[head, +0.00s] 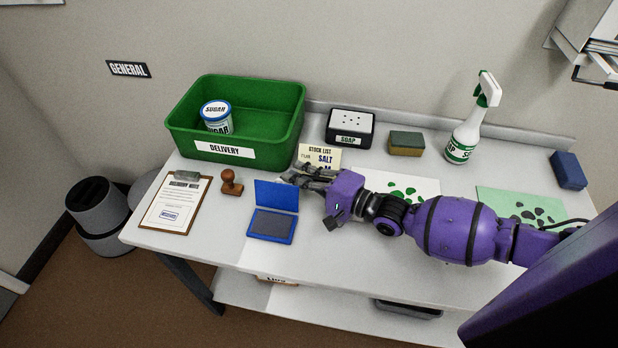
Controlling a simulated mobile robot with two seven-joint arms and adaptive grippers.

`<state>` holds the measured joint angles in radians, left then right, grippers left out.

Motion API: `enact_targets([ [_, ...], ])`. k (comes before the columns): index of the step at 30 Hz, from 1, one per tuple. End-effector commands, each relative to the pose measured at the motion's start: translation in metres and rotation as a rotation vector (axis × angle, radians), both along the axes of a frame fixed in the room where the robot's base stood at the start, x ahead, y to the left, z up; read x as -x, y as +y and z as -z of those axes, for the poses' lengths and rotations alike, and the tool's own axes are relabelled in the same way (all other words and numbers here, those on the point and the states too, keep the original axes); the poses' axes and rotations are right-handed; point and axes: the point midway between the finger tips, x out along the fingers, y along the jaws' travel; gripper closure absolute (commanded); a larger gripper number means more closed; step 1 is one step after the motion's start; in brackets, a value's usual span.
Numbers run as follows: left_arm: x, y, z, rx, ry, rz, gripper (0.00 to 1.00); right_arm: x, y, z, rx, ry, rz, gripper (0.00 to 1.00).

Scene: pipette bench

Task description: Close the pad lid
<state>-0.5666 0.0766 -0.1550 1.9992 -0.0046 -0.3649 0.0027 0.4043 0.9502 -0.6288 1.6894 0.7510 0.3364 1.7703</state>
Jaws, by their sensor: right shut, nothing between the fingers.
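The blue ink pad (270,225) lies on the white table, left of the middle. Its lid (277,196) stands raised at the pad's back edge, and the dark pad surface shows. My right gripper (287,178) reaches in from the right, its fingers shut and empty. In the picture its fingertips are close to the lid's upper right corner, slightly behind it. I cannot tell whether they touch the lid. My left gripper is not in view.
A wooden stamp (230,183) and a clipboard (176,204) lie left of the pad. The green delivery bin (290,125) holds a sugar tub (217,117). The table before the pad is clear.

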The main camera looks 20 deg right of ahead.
Motion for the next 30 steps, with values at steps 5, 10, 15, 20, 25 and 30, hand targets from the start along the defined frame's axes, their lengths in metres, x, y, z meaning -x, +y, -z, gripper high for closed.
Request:
enact_targets([
  [5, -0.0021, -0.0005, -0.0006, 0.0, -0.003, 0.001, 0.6, -0.0013, 0.0009, 0.0002, 0.0, 0.0, 0.0, 1.0],
  [10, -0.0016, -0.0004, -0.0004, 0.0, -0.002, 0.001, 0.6, -0.0012, 0.0008, 0.0003, 0.0, 0.0, 0.0, 1.0],
  [15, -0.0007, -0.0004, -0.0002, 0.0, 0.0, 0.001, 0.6, -0.0001, 0.0011, -0.0008, 0.009, -0.013, 0.0, 1.0],
  [20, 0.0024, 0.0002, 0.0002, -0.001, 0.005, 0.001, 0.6, 0.0014, 0.0021, -0.0035, 0.028, -0.043, 0.0, 1.0],
  [25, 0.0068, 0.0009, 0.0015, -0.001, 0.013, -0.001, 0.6, 0.0022, 0.0029, -0.0054, 0.041, -0.062, 0.0, 1.0],
  [30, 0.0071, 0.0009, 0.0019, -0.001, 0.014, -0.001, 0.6, 0.0039, 0.0042, -0.0085, 0.062, -0.095, 0.0, 1.0],
])
